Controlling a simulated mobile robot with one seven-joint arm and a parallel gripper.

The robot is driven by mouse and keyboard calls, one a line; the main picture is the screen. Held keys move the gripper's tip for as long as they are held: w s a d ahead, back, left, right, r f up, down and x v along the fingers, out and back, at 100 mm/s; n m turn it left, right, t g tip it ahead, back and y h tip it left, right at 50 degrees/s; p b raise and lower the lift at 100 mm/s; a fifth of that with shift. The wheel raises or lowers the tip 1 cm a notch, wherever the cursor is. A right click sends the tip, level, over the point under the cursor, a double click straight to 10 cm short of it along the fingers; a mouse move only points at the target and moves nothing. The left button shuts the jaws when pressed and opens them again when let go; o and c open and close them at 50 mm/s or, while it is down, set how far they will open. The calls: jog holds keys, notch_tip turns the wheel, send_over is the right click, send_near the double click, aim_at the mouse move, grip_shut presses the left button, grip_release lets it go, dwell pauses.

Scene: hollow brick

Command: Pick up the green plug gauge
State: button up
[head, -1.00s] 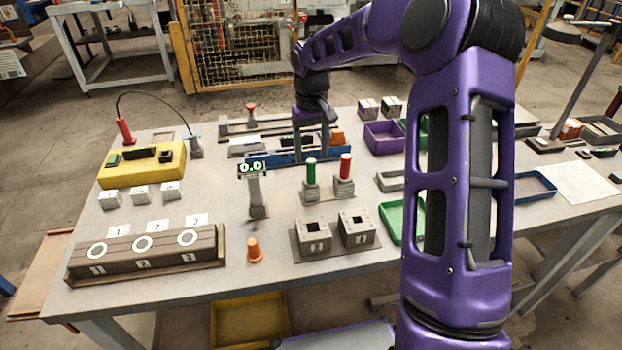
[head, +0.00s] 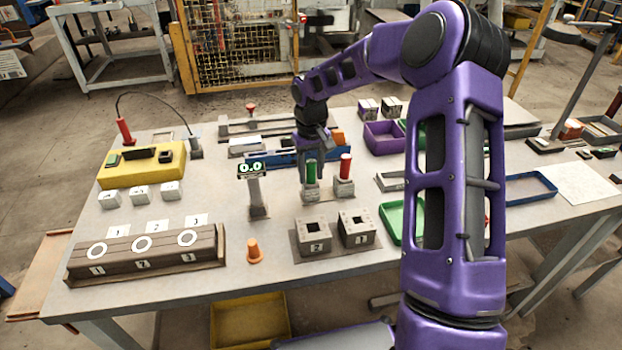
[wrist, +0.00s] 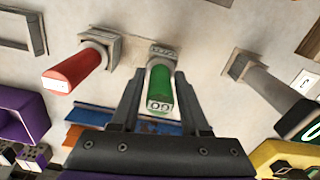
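The green plug gauge (head: 311,173) stands upright in a grey block holder (head: 310,192) in the middle of the table. In the wrist view the green gauge (wrist: 160,88) lies between my two fingers, with its end marked "GO". My gripper (head: 313,165) is around the gauge's upper part from behind. In the wrist view my gripper (wrist: 158,85) has its fingers spread on both sides of the green handle, with small gaps visible. The red plug gauge (head: 346,166) stands in its own block just to the right; it also shows in the wrist view (wrist: 78,68).
A post with a digital display (head: 255,190) stands to the left of the gauge. Two numbered hollow blocks (head: 314,235) sit in front. A blue tray (head: 270,158) lies behind, and a purple bin (head: 385,138) is back right.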

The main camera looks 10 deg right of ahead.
grip_shut()
jog(key=shift+r, duration=0.1)
